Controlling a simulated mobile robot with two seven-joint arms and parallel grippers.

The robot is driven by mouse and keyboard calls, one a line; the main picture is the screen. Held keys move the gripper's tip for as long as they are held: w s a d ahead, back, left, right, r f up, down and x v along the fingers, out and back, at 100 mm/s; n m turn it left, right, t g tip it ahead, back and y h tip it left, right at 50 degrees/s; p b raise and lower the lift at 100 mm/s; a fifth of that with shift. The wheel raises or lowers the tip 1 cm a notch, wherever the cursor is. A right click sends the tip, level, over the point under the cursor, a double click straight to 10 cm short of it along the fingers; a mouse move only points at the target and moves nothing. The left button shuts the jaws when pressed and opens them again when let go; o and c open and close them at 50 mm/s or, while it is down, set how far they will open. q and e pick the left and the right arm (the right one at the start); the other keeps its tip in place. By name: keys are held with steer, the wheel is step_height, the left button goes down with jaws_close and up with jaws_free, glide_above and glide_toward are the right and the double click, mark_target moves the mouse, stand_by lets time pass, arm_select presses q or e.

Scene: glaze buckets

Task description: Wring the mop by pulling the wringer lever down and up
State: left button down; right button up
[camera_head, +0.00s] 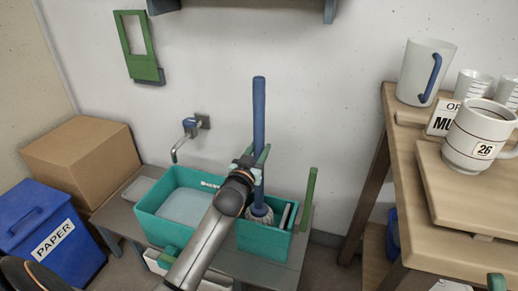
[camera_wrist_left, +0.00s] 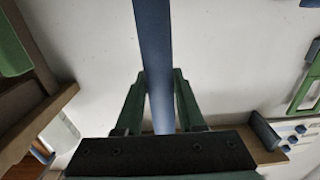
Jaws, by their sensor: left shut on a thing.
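The mop's blue handle (camera_head: 259,115) stands upright, and its pale head (camera_head: 261,214) is down in the right part of the teal bucket (camera_head: 265,241). My left gripper (camera_head: 256,163) is shut on the handle's lower part, above the mop head. In the left wrist view the handle (camera_wrist_left: 153,60) runs between both green fingers of my left gripper (camera_wrist_left: 158,100). The wringer lever (camera_head: 309,198), a green bar, stands nearly upright at the bucket's right side, apart from my left gripper. A small green piece at the lower right edge may be my right gripper (camera_head: 497,282); its jaws cannot be made out.
The bucket's left basin (camera_head: 150,207) holds pale water, below a wall tap (camera_head: 190,127). A cardboard box (camera_head: 83,158) and blue paper bin (camera_head: 50,236) stand left. A wooden shelf (camera_head: 400,140) with several mugs stands right. The wall behind the handle is clear.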

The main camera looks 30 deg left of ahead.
arm_select(q)
steer(key=shift+w+d+r, duration=0.1)
steer(key=shift+d+r, duration=0.15)
steer(key=shift+d, duration=0.05)
stand_by(0.4)
steer(key=shift+w+d, duration=0.15)
steer(key=shift+d, duration=0.3)
steer(key=shift+f, duration=0.2)
stand_by(0.3)
jaws_free()
steer(key=shift+f, duration=0.1)
stand_by(0.4)
stand_by(0.4)
